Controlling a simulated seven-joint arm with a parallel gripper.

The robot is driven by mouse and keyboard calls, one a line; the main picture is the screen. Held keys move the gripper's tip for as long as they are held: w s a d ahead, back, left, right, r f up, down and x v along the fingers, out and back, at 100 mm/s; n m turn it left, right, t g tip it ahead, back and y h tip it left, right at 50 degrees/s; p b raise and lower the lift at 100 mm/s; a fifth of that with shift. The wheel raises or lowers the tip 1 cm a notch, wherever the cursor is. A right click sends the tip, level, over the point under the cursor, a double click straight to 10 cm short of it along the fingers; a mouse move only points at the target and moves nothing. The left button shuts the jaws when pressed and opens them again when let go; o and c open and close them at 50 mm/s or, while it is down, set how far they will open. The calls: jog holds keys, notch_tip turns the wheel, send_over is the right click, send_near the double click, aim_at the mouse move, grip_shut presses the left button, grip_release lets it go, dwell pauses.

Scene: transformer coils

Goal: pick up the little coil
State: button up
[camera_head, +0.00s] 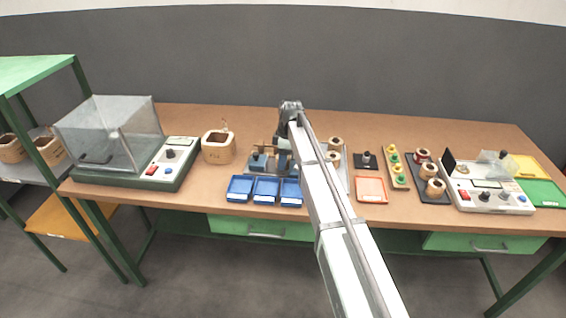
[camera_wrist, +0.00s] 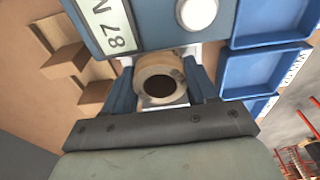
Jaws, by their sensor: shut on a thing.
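My gripper (camera_wrist: 161,90) is shut on the little coil (camera_wrist: 143,75), a cream ring with a dark round hole, in the wrist view. One dark blue-grey finger is on each side of it. The coil sits close to a blue block (camera_wrist: 103,22) with a white label reading "N 87". In the head view my gripper (camera_head: 283,152) is over the middle of the bench, beside the blue blocks (camera_head: 258,162). The held coil cannot be made out there, and my arm covers part of this area.
Blue bins (camera_head: 239,189) stand at the front edge, left of my arm. Other coils (camera_head: 335,142) are just right of my arm, and several stand on a dark board (camera_head: 439,196). A large coil (camera_head: 218,150) and a covered tester (camera_head: 120,175) are at left. The bench's back strip is mostly clear.

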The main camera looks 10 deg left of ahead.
notch_tip(320, 180, up, 9)
jog(key=shift+f, duration=0.15)
jog(key=shift+c, duration=0.2)
jog(key=s+d+r+m, duration=0.2)
jog(key=d, duration=1.5)
jog(key=s+d+f+m, duration=0.1)
jog(key=s+d+m, duration=0.2)
jog(key=s+m, duration=0.15)
jog(key=shift+n+t, duration=0.3)
jog(key=shift+n, duration=0.15)
jog(key=shift+s+a+f, duration=0.1)
jog(key=shift+s+f, duration=0.1)
jog(key=shift+f, duration=2.3)
jog(key=shift+s+a+f, duration=0.1)
jog(key=shift+s+f, duration=0.05)
jog(key=shift+f, duration=2.35)
jog(key=shift+f, duration=0.1)
